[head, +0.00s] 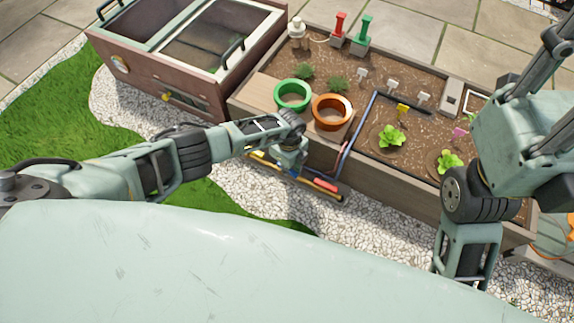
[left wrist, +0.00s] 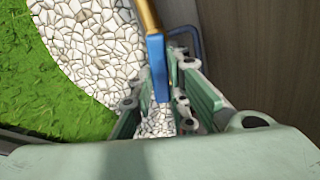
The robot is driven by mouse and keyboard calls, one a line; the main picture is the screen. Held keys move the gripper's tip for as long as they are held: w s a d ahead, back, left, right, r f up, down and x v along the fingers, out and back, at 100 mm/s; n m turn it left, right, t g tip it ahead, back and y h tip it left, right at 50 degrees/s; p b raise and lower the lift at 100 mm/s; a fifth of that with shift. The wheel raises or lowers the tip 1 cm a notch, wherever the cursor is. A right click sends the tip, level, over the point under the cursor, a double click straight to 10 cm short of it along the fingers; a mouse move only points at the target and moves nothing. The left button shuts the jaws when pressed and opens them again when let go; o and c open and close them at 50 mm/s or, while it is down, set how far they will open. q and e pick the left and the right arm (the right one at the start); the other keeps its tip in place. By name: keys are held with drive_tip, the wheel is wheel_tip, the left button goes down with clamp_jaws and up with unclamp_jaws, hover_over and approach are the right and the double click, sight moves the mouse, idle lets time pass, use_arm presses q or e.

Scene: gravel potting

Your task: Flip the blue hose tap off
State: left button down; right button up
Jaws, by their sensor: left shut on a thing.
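The blue hose tap lever (left wrist: 157,68) hangs from the brass pipe (left wrist: 148,16) in the left wrist view. My left gripper (left wrist: 160,108) has its fingers on both sides of the lever and is shut on it. In the head view my left gripper (head: 290,160) reaches down over the brass pipe (head: 310,183) at the planter's near side and hides most of the blue lever. A red tap lever (head: 325,185) sits on the same pipe to the right. My right arm stands at the right; its gripper is out of view.
The wooden planter (head: 395,192) holds soil, seedlings, a green pot ring (head: 293,95) and an orange pot (head: 331,112). A brown cold frame (head: 150,80) stands at the back left. White gravel (head: 245,200) and grass (head: 50,105) lie in front.

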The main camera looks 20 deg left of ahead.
use_arm(q)
drive_tip(key=shift+w+n+p, duration=0.3)
drive_tip(key=shift+n+p, duration=0.1)
drive_tip(key=shift+n, duration=0.7)
drive_tip(key=c, duration=1.7)
unclamp_jaws()
drive_tip(key=shift+d, duration=0.1)
drive_tip(key=shift+r, duration=6)
